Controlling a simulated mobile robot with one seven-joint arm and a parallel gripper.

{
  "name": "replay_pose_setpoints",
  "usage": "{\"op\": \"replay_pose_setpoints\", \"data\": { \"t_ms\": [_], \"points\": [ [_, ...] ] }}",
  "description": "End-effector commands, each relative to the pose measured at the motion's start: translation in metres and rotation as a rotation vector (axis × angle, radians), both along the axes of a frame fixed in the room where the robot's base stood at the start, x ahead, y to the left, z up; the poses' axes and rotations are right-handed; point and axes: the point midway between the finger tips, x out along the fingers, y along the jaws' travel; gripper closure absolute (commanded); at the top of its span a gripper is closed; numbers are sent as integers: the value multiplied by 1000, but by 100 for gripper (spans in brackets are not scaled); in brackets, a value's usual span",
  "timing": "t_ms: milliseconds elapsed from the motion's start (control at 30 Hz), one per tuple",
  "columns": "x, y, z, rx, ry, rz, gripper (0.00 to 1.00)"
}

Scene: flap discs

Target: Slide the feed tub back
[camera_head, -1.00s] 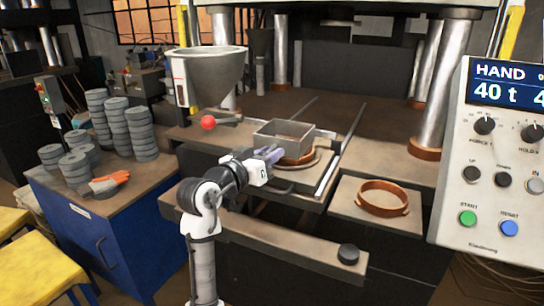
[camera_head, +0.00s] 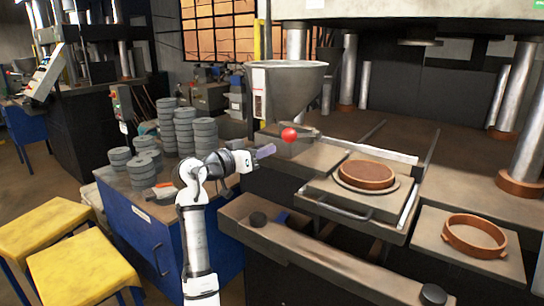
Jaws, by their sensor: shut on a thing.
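My gripper (camera_head: 265,152) is left of the mould, beside the front left edge of the press table. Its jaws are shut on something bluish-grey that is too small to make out. A red ball knob (camera_head: 290,135) on a lever is just up and right of the jaws and looks apart from them.
A grey hopper (camera_head: 287,88) hangs above the knob. Stacks of grey discs (camera_head: 185,132) stand on the blue cabinet (camera_head: 165,238) at left. An empty brown ring (camera_head: 474,236) lies on the right shelf. A front ledge (camera_head: 310,255) carries black buttons. Yellow stools (camera_head: 85,272) stand lower left.

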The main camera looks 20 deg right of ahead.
Motion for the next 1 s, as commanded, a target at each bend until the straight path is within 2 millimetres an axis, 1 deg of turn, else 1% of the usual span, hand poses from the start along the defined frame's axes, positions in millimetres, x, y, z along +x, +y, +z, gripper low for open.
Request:
{"op": "replay_pose_setpoints", "data": {
  "t_ms": [433,467,600,867,1000],
  "points": [
    [5,5,2,-4,-2,10,100],
    [5,5,2,-4,-1,10,69],
    [4,4,1,-3,0,7,50],
    [3,3,0,-1,1,2,50],
    [0,10,-2,-1,1,2,50]
  ]
}}
